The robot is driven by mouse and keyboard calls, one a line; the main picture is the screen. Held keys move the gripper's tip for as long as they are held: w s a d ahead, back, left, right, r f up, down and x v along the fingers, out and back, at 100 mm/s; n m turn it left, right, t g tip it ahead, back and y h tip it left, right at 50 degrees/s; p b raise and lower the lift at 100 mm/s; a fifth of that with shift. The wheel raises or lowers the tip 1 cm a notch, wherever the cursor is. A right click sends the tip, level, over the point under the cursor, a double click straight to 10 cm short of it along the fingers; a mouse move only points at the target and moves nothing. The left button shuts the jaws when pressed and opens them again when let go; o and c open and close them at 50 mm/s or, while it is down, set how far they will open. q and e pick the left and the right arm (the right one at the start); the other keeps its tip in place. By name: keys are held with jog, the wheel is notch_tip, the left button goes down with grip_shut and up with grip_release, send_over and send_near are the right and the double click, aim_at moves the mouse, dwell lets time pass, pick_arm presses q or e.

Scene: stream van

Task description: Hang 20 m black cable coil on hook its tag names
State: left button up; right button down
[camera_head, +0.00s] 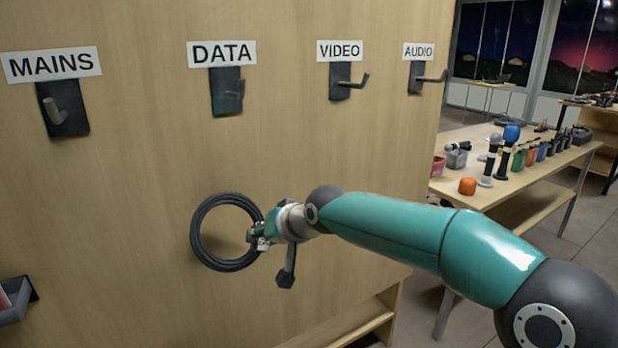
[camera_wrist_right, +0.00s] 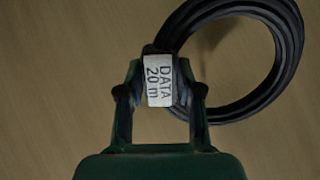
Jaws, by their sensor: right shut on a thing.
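The black cable coil (camera_head: 207,262) is in front of the wooden panel, below the DATA label. My right gripper (camera_head: 257,236) is shut on the coil at its right side. In the right wrist view the coil (camera_wrist_right: 291,50) extends to the upper right, and its white tag (camera_wrist_right: 159,80) reads "DATA 20 m" between the fingers (camera_wrist_right: 160,95). The DATA hook (camera_head: 228,92) is up on the panel, empty, above the coil. The MAINS hook (camera_head: 62,112), VIDEO hook (camera_head: 347,82) and AUDIO hook (camera_head: 425,78) are also empty. My left gripper is not in view.
The wooden panel (camera_head: 140,180) fills the left and middle. A grey bin (camera_head: 14,312) is at the lower left edge. The panel between coil and hooks is clear.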

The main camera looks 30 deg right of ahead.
pick_arm(q)
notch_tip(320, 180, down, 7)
jog(key=b, duration=0.6)
pick_arm(e)
jog(key=s+d+r+t, duration=0.2)
jog(key=s+r, duration=0.2)
jog(key=r, duration=0.4)
jog(key=s+d+r+m+t, duration=0.1)
jog(key=s+r+t, duration=0.25)
jog(key=r, duration=0.45)
jog(key=s+d+r+t, duration=0.15)
jog(key=s+r, duration=0.25)
jog(key=r, duration=0.4)
pick_arm(q)
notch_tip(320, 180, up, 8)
jog(key=p, duration=0.8)
pick_arm(e)
jog(key=shift+h, duration=0.4)
jog(key=w+f, duration=0.1)
jog(key=w, duration=0.4)
jog(key=w+f, duration=0.1)
jog(key=w, duration=0.4)
jog(key=w+f, duration=0.1)
jog(key=w, duration=0.4)
jog(key=shift+w+a, duration=0.15)
jog(key=shift+w, duration=0.1)
jog(key=c, duration=0.7)
grip_release()
jog(key=shift+f, duration=0.1)
